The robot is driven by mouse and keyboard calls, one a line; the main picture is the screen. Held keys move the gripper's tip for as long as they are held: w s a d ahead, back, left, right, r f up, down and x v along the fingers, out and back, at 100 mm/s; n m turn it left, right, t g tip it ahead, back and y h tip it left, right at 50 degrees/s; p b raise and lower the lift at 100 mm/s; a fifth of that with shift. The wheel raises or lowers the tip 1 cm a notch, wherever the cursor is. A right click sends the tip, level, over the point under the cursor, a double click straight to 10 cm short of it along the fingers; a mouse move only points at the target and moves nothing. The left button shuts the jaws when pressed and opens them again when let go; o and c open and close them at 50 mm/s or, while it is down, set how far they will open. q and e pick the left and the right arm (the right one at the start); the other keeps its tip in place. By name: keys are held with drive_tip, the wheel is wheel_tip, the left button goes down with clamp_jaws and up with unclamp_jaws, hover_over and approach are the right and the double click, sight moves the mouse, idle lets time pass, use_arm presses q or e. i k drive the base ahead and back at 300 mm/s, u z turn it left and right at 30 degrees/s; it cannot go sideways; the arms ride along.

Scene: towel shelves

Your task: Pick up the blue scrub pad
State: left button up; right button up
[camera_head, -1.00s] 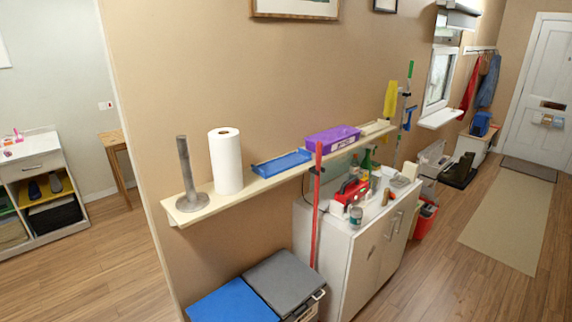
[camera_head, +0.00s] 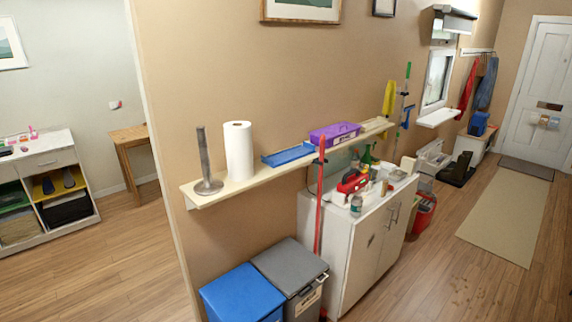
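I cannot make out a blue scrub pad for certain. A shallow blue tray-like object (camera_head: 288,156) lies on the long wall shelf (camera_head: 228,189), between a white paper towel roll (camera_head: 239,151) and a purple box (camera_head: 334,135). Several small items stand on the white cabinet (camera_head: 350,252) below, among them a red caddy-like object (camera_head: 352,182), a green bottle (camera_head: 367,156) and a jar (camera_head: 356,205); they are too small to tell apart fully. Neither of my grippers is in view.
A blue-lidded bin (camera_head: 240,292) and a grey-lidded bin (camera_head: 288,264) stand under the shelf. A red pole (camera_head: 320,200) leans by the cabinet. A red bucket (camera_head: 424,216) stands beyond it. Wooden floor (camera_head: 455,285) is open at the right, with a beige runner (camera_head: 508,215).

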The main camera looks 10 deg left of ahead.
sight(274, 160)
drive_tip(key=z, duration=1.1)
drive_tip(key=i, duration=1.95)
drive_tip(key=u, duration=0.65)
